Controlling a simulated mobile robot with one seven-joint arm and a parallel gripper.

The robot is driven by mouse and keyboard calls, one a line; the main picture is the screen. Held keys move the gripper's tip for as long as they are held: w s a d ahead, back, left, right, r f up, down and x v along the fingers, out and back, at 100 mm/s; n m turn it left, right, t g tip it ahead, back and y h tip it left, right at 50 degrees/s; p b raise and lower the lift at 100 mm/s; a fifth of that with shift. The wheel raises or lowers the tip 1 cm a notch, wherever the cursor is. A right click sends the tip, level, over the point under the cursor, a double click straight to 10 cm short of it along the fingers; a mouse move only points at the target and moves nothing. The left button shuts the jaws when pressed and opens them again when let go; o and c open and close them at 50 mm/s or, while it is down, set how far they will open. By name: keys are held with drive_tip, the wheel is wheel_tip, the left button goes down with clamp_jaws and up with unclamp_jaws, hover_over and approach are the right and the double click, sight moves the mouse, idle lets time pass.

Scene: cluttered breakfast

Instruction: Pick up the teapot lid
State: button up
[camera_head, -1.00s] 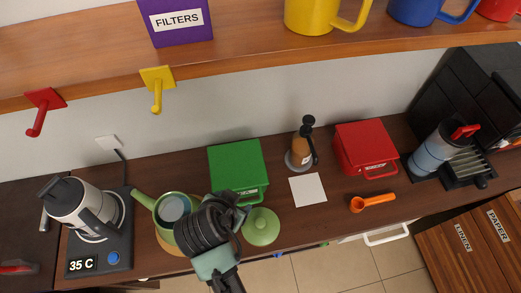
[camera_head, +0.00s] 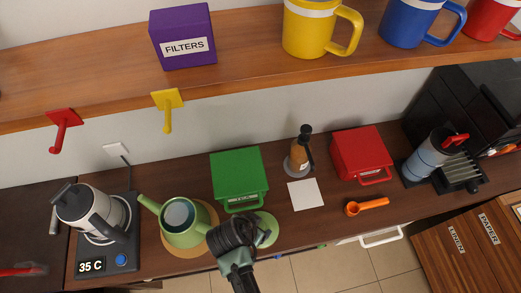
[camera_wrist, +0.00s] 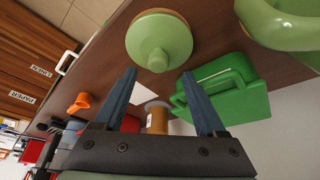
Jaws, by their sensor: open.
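The teapot lid (camera_wrist: 166,36) is a round light green disc with a knob, lying on the dark counter. In the head view the lid (camera_head: 268,228) shows only in part, because my arm covers its left side. In the wrist view my gripper (camera_wrist: 165,88) is open and empty, its two blue-grey fingers apart and pointing toward the lid, with the knob just beyond and between their tips. The fingers do not appear to touch the lid. The green teapot (camera_head: 183,222) stands open on a round wooden mat to the left of the lid.
A green box (camera_head: 238,178) stands behind the lid. A white card (camera_head: 305,193), an orange scoop (camera_head: 366,206) and a red box (camera_head: 361,155) are to the right. A kettle (camera_head: 88,208) on its heater stands at far left. A shelf with mugs runs above.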

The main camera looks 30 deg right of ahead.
sight(260, 226)
drive_tip(key=shift+x, duration=2.5)
drive_tip(key=shift+s+a, duration=0.1)
drive_tip(key=shift+s, duration=0.05)
clamp_jaws()
